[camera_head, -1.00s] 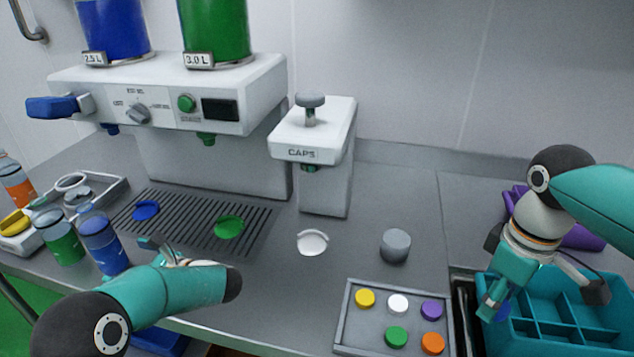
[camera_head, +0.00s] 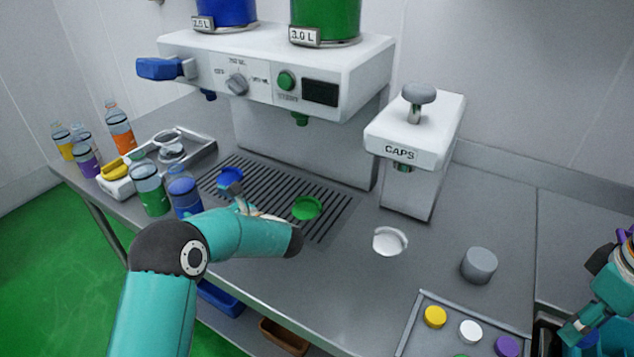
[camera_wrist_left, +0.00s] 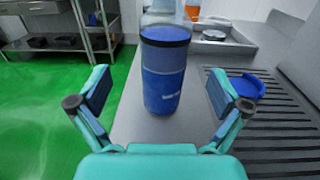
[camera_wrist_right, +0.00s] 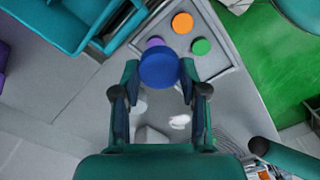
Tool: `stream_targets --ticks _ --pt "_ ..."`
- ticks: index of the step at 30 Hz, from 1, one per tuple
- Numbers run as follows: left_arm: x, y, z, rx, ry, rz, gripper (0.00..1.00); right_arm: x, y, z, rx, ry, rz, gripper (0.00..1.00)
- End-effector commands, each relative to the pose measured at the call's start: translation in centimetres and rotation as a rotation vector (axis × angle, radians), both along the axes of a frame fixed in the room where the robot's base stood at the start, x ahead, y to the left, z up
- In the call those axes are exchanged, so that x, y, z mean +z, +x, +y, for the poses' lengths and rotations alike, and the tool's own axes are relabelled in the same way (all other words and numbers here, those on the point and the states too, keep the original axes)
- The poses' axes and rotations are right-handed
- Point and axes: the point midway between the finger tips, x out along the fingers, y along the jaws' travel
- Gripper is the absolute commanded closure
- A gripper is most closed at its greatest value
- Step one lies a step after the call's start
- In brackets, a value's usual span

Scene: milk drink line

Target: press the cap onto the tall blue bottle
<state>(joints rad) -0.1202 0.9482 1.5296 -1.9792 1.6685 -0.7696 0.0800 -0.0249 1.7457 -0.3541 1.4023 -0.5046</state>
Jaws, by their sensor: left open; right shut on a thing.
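The tall blue bottle (camera_head: 186,196) stands upright at the counter's front left, beside the drip tray. In the left wrist view, the blue bottle (camera_wrist_left: 163,75) is between the spread fingers of my left gripper (camera_wrist_left: 158,84), with gaps on both sides. Its top is cut off there. In the head view my left gripper (camera_head: 232,194) is partly hidden by its own arm. My right gripper (camera_head: 580,334) is at the right edge of the head view. In the right wrist view it is shut on a blue cap (camera_wrist_right: 158,68), above the cap tray (camera_wrist_right: 220,55).
A green-filled bottle (camera_head: 150,190) stands just left of the blue one. The drip tray (camera_head: 270,200) bears a blue disc (camera_head: 230,177) and a green disc (camera_head: 306,208). The caps dispenser (camera_head: 415,140), a white ring (camera_head: 389,241) and a grey cylinder (camera_head: 479,265) stand further right.

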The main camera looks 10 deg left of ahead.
Motion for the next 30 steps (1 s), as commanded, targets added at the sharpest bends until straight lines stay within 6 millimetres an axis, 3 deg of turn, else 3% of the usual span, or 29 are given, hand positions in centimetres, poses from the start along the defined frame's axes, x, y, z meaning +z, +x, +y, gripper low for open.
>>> stream_targets --ticks 6,20,30 --pt "0.1 1.0 2.9 0.003 -0.001 0.000 0.00 1.1 0.0 0.0 0.001 0.000 0.000 0.71" --pt "0.1 1.4 3.7 0.002 0.000 0.001 0.00 1.4 0.1 0.1 0.002 0.000 0.000 0.71" --pt "-0.1 3.4 7.6 0.004 -0.001 0.000 0.00 3.3 0.1 0.1 0.002 0.000 0.000 0.71"
